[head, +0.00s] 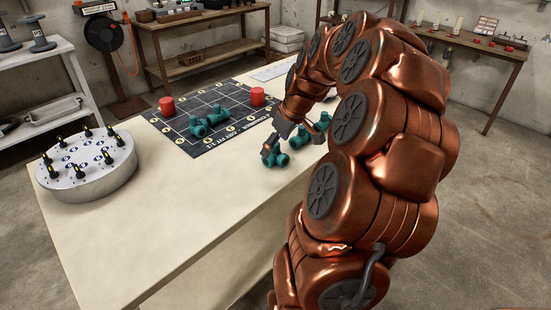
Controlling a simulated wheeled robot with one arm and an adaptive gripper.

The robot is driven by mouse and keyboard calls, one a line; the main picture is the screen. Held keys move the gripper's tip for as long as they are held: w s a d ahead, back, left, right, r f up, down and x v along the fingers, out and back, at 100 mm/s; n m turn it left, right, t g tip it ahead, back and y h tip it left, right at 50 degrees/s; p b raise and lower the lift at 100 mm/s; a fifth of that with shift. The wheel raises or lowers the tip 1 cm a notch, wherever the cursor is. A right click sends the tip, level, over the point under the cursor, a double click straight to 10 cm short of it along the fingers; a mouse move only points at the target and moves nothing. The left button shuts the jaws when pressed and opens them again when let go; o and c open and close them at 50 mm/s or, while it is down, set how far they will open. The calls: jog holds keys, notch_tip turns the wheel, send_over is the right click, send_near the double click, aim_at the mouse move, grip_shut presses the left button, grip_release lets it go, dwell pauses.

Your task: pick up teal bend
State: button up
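Several teal pipe fittings are in the head view. One teal fitting (274,156) lies on the table at the near end of my gripper, and a second teal fitting (298,138) sits just behind it. Another (322,122) is partly hidden by my arm. Two more fittings, one at the front (199,128) and one behind it (216,115), lie together on the dark grid mat. Which one is the bend is too small to tell. My gripper (293,140) is low over the teal fittings beside the mat. Its fingers look spread apart, with no fitting clearly held.
The dark grid mat (230,94) bears two red cylinders, one left (167,106) and one right (257,97). A round grey stand (88,185) with several black and yellow pegs is at the table's left. The near table top (150,235) is clear.

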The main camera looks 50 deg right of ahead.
aim_at(276, 155)
jog(key=shift+x, duration=2.55)
jog(key=shift+d, duration=0.15)
jog(key=c, duration=1.3)
jog(key=shift+r, duration=0.15)
